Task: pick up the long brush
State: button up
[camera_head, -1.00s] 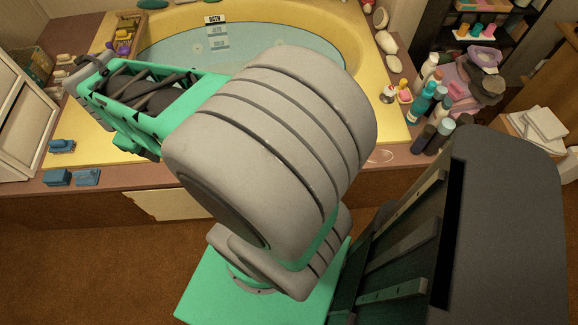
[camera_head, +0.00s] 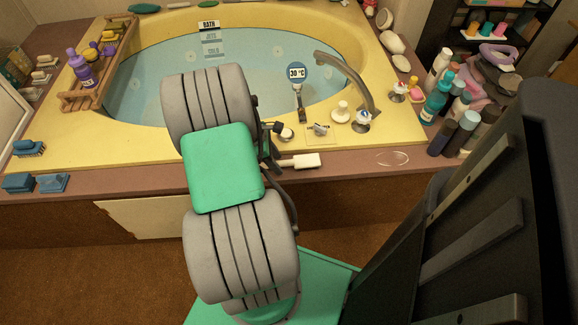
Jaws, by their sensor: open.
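I cannot make out the long brush for certain. A small pale block (camera_head: 301,161) lies on the tub's front ledge just right of my arm and may be part of a brush; its left end meets dark parts, and the rest is hidden. My gripper (camera_head: 274,146) is mostly hidden behind my grey and green arm links. Only dark parts of it show at the arm's right side, above the front ledge close to the pale block. It is open, and I see nothing held in it.
The yellow tub (camera_head: 60,135) holds water. A curved faucet (camera_head: 345,80) and knobs stand right of the arm, near a 30 °C thermometer (camera_head: 297,73). Bottles (camera_head: 437,100) crowd the right corner. A wooden caddy (camera_head: 85,97) and blue blocks (camera_head: 20,182) are at left.

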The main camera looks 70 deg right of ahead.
grip_shut()
dwell(0.5)
